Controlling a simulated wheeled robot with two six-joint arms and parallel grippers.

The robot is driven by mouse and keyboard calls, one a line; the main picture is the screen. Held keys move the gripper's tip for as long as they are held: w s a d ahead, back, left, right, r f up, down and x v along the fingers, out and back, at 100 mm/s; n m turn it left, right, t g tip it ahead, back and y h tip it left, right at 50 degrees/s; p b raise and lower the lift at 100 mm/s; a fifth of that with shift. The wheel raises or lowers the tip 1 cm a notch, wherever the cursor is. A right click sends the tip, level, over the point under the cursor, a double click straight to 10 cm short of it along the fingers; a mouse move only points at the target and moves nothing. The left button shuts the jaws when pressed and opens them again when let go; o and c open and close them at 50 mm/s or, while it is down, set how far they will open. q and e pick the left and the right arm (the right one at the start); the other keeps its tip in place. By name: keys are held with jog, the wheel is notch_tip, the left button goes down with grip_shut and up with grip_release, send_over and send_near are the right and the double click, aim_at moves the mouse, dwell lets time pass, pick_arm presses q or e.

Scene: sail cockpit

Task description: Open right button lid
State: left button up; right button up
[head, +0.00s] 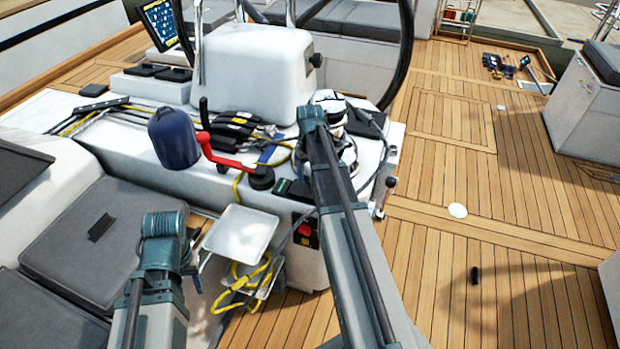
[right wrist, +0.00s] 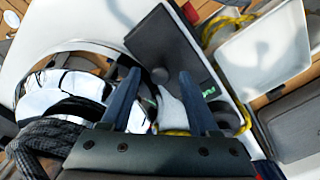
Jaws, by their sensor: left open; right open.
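A flat dark rectangular lid-like panel (right wrist: 165,50) lies ahead of my right gripper (right wrist: 160,75) in the right wrist view. I cannot tell whether it is raised. A green-marked dark strip (right wrist: 207,92) runs beside it. The right gripper's two fingers are apart, with nothing held between them. In the head view the right arm covers that gripper, and a dark panel with a green mark (head: 296,189) shows beside the arm. My left gripper (head: 197,265) is open and empty, low beside the white tray. Two black lids (head: 160,72) sit side by side at the console's back left.
A winch (right wrist: 75,90) with dark rope stands left of the right gripper. A red handle (head: 222,155), blue bag (head: 174,137) and white tray (head: 240,234) crowd the console side. Yellow rope (head: 245,290) hangs below. Open wooden deck (head: 450,180) lies to the right.

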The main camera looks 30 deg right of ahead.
grip_shut()
dwell(1.3)
